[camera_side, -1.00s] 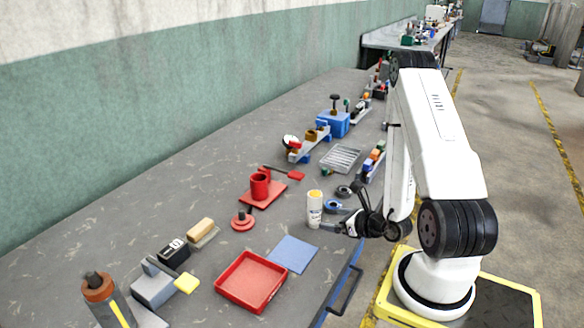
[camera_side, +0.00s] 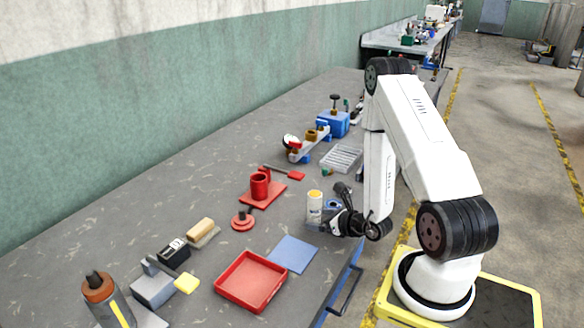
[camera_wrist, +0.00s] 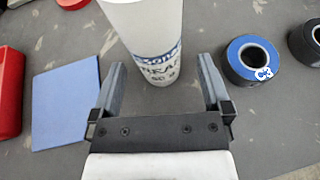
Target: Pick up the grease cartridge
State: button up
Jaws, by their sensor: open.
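The grease cartridge (camera_side: 314,206) is a white cylinder with a yellow top, standing upright near the front edge of the bench. In the wrist view the cartridge (camera_wrist: 150,35) shows its blue and dark lettering and stands just ahead of my gripper. My gripper (camera_wrist: 160,75) is open, with one finger on each side of the cartridge's lower part. In the side view my gripper (camera_side: 322,226) is low at the cartridge's base, and its fingertips are partly hidden. I cannot tell whether either finger touches the cartridge.
A blue tape roll (camera_wrist: 250,60) and a dark roll (camera_wrist: 306,42) lie right of the cartridge. A blue mat (camera_side: 293,254) and a red tray (camera_side: 251,281) lie to the left. A red mug (camera_side: 259,186) stands on a red plate behind. A drawer handle (camera_side: 345,291) juts from the bench front.

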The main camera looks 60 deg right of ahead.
jog(key=shift+x, duration=1.4)
jog(key=shift+f, duration=0.1)
jog(key=shift+c, duration=0.2)
grip_shut()
